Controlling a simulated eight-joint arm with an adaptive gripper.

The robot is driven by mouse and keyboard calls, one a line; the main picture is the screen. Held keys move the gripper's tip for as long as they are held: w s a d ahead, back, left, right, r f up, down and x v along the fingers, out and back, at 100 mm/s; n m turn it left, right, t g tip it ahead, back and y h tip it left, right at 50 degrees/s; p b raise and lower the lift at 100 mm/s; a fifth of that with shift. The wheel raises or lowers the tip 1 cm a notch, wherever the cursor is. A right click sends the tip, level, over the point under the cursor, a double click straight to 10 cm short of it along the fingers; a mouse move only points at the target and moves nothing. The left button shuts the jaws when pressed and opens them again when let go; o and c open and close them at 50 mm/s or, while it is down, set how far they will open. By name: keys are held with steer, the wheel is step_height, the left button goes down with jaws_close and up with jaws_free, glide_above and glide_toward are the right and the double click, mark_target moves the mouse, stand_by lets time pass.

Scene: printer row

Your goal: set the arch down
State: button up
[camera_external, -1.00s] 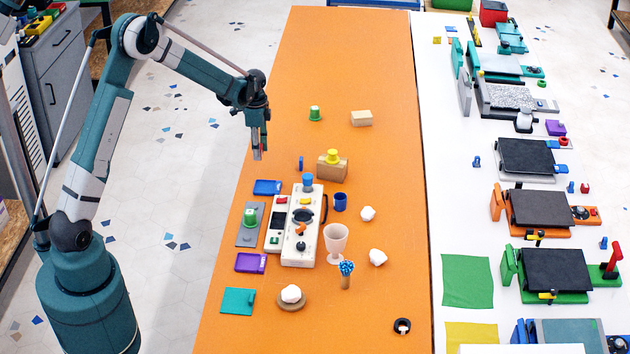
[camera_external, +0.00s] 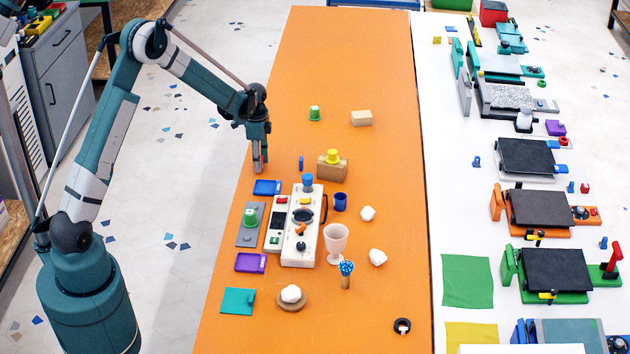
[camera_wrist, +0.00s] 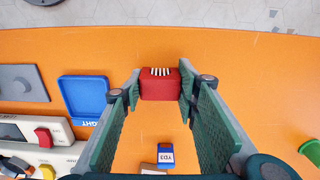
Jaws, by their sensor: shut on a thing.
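My gripper (camera_wrist: 160,90) is shut on a red block (camera_wrist: 161,84) with a white striped patch, which I take to be the arch. Its arch shape does not show from this angle. In the external view, my gripper (camera_external: 259,166) points down near the left edge of the orange table (camera_external: 345,60), just behind the blue tray (camera_external: 267,187). The fingers mostly hide the red block there. I cannot tell whether it touches the table.
In the wrist view, the blue tray (camera_wrist: 84,99) is left of the block, and a small blue labelled piece (camera_wrist: 165,155) is nearer. A white control panel (camera_external: 302,235) stands in front. A brown block with a yellow top (camera_external: 332,168) is to the right.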

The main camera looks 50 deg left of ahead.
steer(key=shift+f, duration=0.2)
steer(key=o, duration=0.9)
steer(key=shift+r, duration=0.1)
step_height(320, 180, up, 12)
steer(key=shift+r+p, duration=0.1)
steer(key=shift+p, duration=0.4)
stand_by(0.8)
